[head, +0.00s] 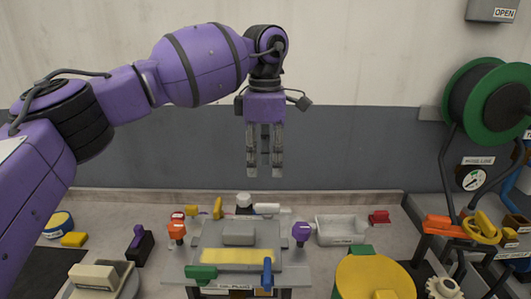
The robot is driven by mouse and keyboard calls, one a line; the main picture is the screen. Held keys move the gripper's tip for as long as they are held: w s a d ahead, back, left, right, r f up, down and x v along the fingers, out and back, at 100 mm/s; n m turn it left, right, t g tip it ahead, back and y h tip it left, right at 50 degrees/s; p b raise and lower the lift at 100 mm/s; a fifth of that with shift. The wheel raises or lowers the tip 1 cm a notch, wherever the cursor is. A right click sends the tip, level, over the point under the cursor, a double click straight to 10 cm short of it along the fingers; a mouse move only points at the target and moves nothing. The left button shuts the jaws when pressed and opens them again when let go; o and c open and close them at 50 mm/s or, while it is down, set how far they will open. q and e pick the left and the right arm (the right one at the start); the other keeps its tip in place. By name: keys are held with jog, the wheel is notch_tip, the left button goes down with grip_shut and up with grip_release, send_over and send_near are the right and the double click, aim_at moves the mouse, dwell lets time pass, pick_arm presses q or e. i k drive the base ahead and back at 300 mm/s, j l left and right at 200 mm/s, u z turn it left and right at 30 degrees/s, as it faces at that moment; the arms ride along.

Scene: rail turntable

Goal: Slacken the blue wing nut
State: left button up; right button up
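A blue upright part (267,275), the only blue fitting I see that could be the wing nut, stands at the front right of a grey block (290,272) with a yellow strip on top. Its fine shape is too small to tell. My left gripper (264,172) hangs in the air above and behind the block, fingers pointing down. It is open, with a gap between the fingers and nothing in it. It is well apart from the blue part. My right gripper is not in view.
A green handle (201,272) sits at the block's front left. Orange (177,230) and purple (301,232) knobs flank it. A yellow drum (374,277) stands close at right. A grey tray (341,231) is behind it. A hose reel (489,103) is at far right.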

aim_at(267, 280)
jog(key=k, duration=1)
